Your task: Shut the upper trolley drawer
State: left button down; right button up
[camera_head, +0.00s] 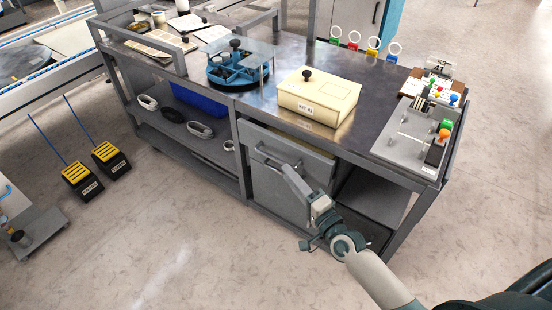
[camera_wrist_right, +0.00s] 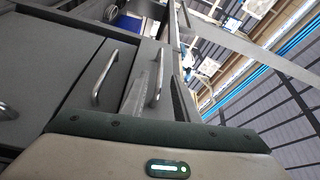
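The upper trolley drawer (camera_head: 300,146) is in the grey trolley, below the worktop. It stands a little out, with a strip of its inside showing behind its front. Its bar handle (camera_head: 268,157) is on that front; the handle also shows in the right wrist view (camera_wrist_right: 157,78). My right gripper (camera_head: 289,171) is at the drawer front, by the handle's right part. My left gripper is out of view.
On the trolley top (camera_head: 370,110) stand a cream box (camera_head: 318,96), a blue round tray (camera_head: 238,68) and a grey fixture board (camera_head: 405,139). An open shelf (camera_head: 372,196) lies right of the drawers. The floor in front (camera_head: 190,250) is clear.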

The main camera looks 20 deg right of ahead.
aim_at(276, 160)
jog(key=x, duration=0.8)
jog(key=shift+s, duration=0.1)
grip_shut()
